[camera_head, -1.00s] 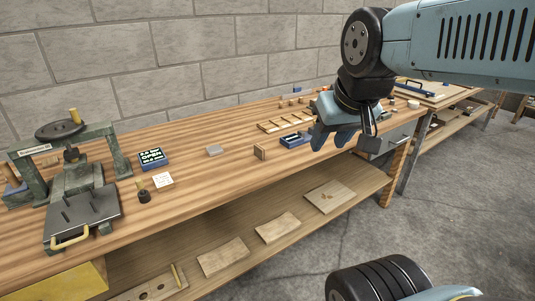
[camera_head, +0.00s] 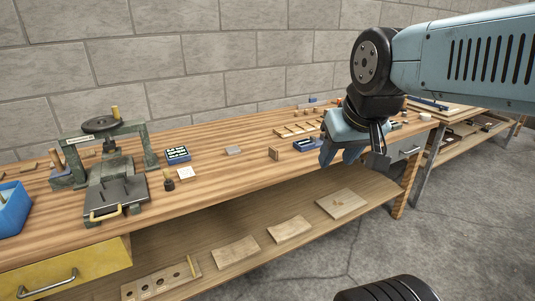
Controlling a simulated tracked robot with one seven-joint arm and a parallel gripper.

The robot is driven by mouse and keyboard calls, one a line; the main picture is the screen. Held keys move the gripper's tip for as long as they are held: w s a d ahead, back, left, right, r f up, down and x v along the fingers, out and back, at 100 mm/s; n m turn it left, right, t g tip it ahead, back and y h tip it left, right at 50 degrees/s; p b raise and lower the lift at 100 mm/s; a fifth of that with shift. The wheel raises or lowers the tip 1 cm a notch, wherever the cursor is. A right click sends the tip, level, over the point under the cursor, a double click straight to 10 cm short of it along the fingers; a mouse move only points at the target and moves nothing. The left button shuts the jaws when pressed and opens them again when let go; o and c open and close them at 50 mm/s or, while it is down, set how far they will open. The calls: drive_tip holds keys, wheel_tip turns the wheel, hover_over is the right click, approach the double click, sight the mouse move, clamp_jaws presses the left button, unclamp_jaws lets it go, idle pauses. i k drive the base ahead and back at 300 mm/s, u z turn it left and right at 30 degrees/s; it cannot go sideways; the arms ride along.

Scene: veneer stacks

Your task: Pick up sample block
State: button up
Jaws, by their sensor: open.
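A small upright wooden block (camera_head: 273,153) stands near the front edge of the workbench (camera_head: 240,172). A flat grey block (camera_head: 233,150) lies to its left. I cannot tell for certain which of them is the sample block. My gripper (camera_head: 340,160) is open and empty, with its fingers pointing down. In the picture it is to the right of both blocks, in front of the bench's right part. A blue item (camera_head: 306,144) sits just left of the gripper.
A green press (camera_head: 105,165) stands at left, beside a blue bin (camera_head: 12,208). A dark display (camera_head: 177,154), white card (camera_head: 185,173) and dark knob (camera_head: 168,182) are nearby. A slatted wooden rack (camera_head: 296,129) lies behind. The lower shelf (camera_head: 210,225) holds several boards. Bare bench surrounds the blocks.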

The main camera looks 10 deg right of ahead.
sight(273, 153)
drive_tip(key=u, duration=0.05)
drive_tip(key=i, duration=0.9)
drive_tip(key=z, duration=0.05)
